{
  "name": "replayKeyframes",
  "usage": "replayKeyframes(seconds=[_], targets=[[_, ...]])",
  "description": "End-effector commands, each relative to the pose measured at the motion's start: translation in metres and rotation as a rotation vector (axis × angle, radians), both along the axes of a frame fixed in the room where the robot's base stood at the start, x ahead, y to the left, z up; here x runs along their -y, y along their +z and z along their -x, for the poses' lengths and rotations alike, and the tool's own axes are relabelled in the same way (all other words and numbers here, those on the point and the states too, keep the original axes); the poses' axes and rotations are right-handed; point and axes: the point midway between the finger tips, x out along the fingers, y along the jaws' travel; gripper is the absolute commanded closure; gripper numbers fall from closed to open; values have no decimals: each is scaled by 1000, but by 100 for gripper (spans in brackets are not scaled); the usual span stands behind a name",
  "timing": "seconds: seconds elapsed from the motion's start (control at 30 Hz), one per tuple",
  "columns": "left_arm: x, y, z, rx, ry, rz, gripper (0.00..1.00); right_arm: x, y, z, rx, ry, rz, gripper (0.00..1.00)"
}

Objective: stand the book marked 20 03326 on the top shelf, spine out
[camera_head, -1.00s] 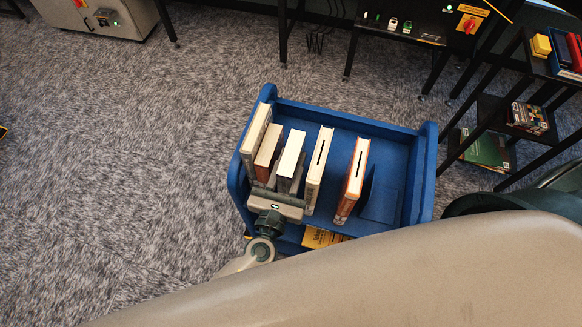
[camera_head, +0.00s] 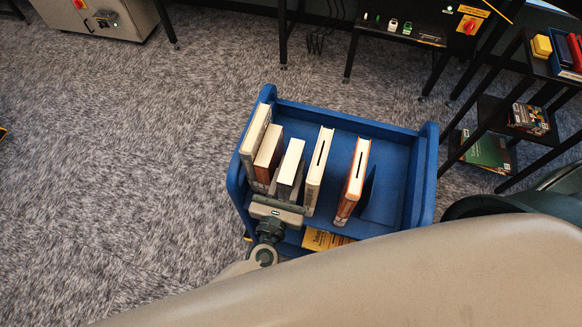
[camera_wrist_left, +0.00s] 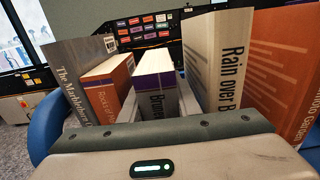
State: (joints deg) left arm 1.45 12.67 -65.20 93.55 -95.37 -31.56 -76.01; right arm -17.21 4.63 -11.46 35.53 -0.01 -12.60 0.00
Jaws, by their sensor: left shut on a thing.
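A blue cart (camera_head: 400,135) holds several upright books on its top shelf. The middle one is a grey book with a purple band (camera_head: 291,165); in the left wrist view its spine (camera_wrist_left: 155,95) starts "Brune". My left gripper (camera_head: 282,199) is shut on this book at its spine end, at the cart's near side. The fingers are mostly hidden by the gripper body and the books. I cannot read the mark 20 03326 on any book. My right gripper is not in view.
An orange book (camera_head: 268,155) and a grey book (camera_head: 255,138) stand to the left. A cream book (camera_head: 319,170) and an orange-and-white book (camera_head: 352,180) stand to the right, close by. A black shelf rack (camera_head: 490,105) stands at right. Carpet at left is clear.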

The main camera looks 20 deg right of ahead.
Motion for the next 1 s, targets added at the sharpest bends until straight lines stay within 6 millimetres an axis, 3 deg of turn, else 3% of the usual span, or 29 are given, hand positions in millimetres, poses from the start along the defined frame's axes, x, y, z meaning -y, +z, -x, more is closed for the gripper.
replayKeyframes(seconds=[0.07,0.1,0.17,0.2,0.67,1.0], targets=[[0,-2,0,1,1,2,100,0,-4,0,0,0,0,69],[0,-3,0,0,0,0,68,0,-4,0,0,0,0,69],[0,-2,0,0,0,0,54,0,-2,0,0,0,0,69],[0,-2,0,0,0,0,52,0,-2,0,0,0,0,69],[-1,1,1,-1,0,-1,52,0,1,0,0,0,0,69],[-28,-4,42,-3,0,1,52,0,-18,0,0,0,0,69]])
